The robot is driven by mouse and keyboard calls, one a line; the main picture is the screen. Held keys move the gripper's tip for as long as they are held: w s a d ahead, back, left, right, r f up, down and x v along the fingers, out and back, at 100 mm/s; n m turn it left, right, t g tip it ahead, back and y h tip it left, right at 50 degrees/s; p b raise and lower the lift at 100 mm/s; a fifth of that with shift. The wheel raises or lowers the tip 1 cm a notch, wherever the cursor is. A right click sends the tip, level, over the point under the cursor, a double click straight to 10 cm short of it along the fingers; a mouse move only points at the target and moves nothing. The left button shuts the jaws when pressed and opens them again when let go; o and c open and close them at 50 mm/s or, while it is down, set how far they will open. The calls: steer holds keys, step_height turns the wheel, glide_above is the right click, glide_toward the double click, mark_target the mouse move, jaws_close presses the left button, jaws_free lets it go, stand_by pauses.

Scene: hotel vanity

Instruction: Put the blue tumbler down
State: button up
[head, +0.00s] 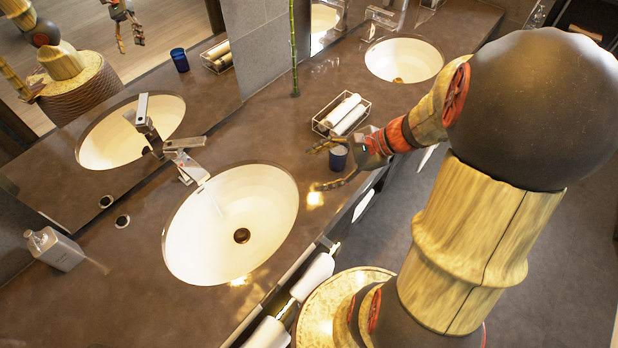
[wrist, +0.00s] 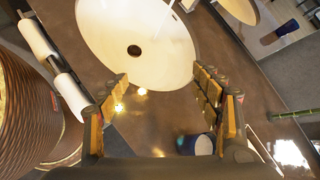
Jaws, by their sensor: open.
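The blue tumbler (head: 338,158) stands upright on the brown counter (head: 115,280), near the front edge and right of the near sink. My gripper (head: 317,168) is open, its fingers spread on either side of the tumbler, close to the palm. In the wrist view the tumbler (wrist: 203,145) shows low in the frame, nearer the right finger of my gripper (wrist: 160,73). Part of it is hidden by that finger, so I cannot tell whether they touch.
The near sink (head: 190,235) lies left of my gripper; the far sink (head: 380,58) is beyond. A wire basket of rolled white towels (head: 342,113) stands just behind the tumbler. A soap bottle (head: 55,250) is far left. The mirror (head: 215,95) repeats the tumbler and basket.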

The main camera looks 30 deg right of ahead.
steer(key=s+a+r+n+h, duration=0.3)
steer(key=s+a+r+n, duration=0.2)
steer(key=n, duration=0.5)
steer(key=s+a+r+n+h, duration=0.4)
steer(key=s+a+r+n, duration=0.1)
steer(key=r+n, duration=0.4)
steer(key=shift+a+n+g+h, duration=0.3)
steer(key=shift+a+n, duration=0.05)
steer(key=shift+n, duration=0.15)
steer(key=shift+r, duration=0.1)
steer(key=shift+f+b, duration=0.3)
steer(key=shift+b, duration=0.05)
steer(key=shift+c, duration=0.7)
